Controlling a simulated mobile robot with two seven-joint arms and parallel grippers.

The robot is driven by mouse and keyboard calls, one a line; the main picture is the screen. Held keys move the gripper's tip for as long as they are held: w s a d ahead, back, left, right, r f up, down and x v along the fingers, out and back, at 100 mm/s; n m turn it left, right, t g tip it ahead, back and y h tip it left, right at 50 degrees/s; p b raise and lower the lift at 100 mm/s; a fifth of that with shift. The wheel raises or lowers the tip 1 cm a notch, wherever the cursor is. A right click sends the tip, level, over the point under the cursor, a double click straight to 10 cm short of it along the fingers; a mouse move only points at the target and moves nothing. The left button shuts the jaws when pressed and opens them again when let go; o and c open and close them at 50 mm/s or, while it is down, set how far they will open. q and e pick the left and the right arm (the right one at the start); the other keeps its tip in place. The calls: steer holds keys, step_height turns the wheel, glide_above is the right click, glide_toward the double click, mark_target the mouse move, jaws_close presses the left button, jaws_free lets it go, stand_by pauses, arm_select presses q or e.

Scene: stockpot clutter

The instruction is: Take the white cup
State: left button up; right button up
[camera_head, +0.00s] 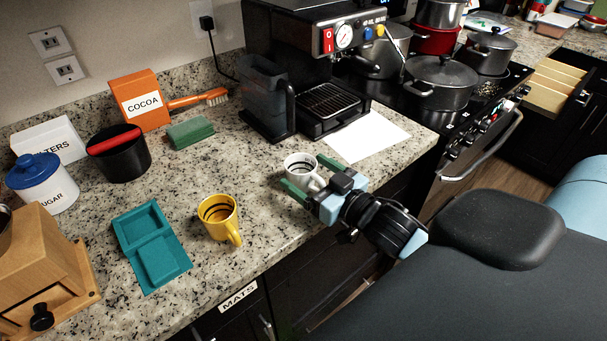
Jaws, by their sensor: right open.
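The white cup (299,168) stands upright on the granite counter, in front of the espresso machine, near the counter's front edge. My right gripper (304,177) reaches in from the right. It is open, with one green finger on the left near side of the cup and the other on the right far side, so the cup stands between them. Whether the fingers touch the cup I cannot tell. The gripper hides the cup's lower front. My left gripper is not in view.
A yellow cup (218,217) stands to the left, beside a teal tray (151,248). An espresso machine (315,60) stands behind, with a white paper (368,136) to its right. A green sponge (190,133) and a black bin (119,160) lie farther left. Bare counter surrounds the white cup's left.

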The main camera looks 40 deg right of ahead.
steer(key=shift+w+a, duration=0.1)
steer(key=shift+w, duration=0.25)
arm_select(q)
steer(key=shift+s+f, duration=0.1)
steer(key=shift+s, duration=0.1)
arm_select(e)
steer(key=c, duration=1.1)
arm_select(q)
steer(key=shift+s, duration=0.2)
arm_select(e)
steer(key=shift+c, duration=0.2)
